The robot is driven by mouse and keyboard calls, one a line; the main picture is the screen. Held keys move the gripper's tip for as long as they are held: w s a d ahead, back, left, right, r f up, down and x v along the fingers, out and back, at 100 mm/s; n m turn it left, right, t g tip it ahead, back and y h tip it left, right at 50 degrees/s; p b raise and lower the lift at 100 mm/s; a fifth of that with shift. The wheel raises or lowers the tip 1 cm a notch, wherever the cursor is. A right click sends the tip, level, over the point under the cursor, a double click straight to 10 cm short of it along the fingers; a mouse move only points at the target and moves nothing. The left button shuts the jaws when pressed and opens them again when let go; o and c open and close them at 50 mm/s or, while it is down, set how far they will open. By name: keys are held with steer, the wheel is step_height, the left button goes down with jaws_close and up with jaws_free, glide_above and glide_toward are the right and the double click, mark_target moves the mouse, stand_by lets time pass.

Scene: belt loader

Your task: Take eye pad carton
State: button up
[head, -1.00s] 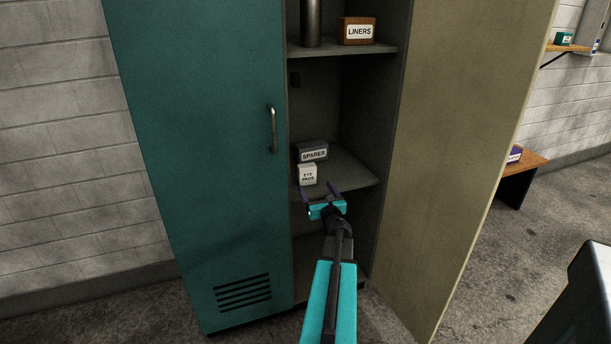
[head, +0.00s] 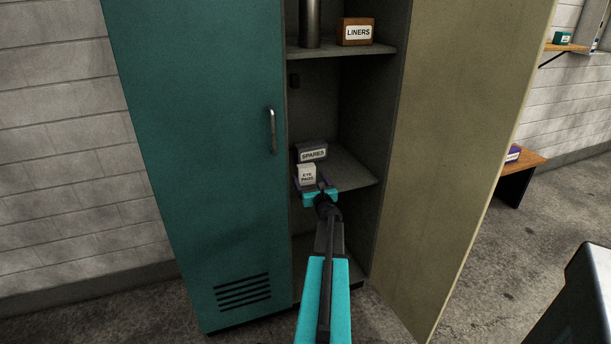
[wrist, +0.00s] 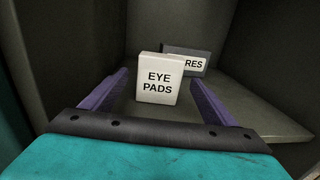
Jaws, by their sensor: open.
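The eye pad carton (head: 306,174) is a small white box labelled EYE PADS. It stands upright on the middle shelf of the locker, near its left side. In the wrist view the carton (wrist: 159,78) sits between the two purple fingers, toward their tips, with a gap on each side. My gripper (head: 312,182) is open at the front of the carton. In the head view it hides part of the carton's lower edge.
A dark SPARES box (head: 312,152) stands just behind the carton, slightly right. The shelf (head: 355,175) is bare to the right. The closed teal door (head: 200,150) is close on the left; the beige door (head: 450,130) stands open. A LINERS box (head: 356,32) is on the shelf above.

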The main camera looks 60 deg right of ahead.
mark_target(306, 165)
stand_by(0.3)
steer(key=shift+p+x, duration=0.65)
steer(key=shift+x, duration=1.95)
steer(key=c, duration=1.1)
steer(key=shift+r, duration=0.2)
steer(key=shift+r, duration=0.55)
step_height(306, 165, up, 2)
steer(key=shift+a+r, duration=0.1)
steer(key=s, duration=0.5)
steer(key=s+a+r+b, duration=0.1)
steer(key=s, duration=1)
steer(key=shift+a+r+b, duration=0.15)
steer(key=shift+a+b, duration=0.15)
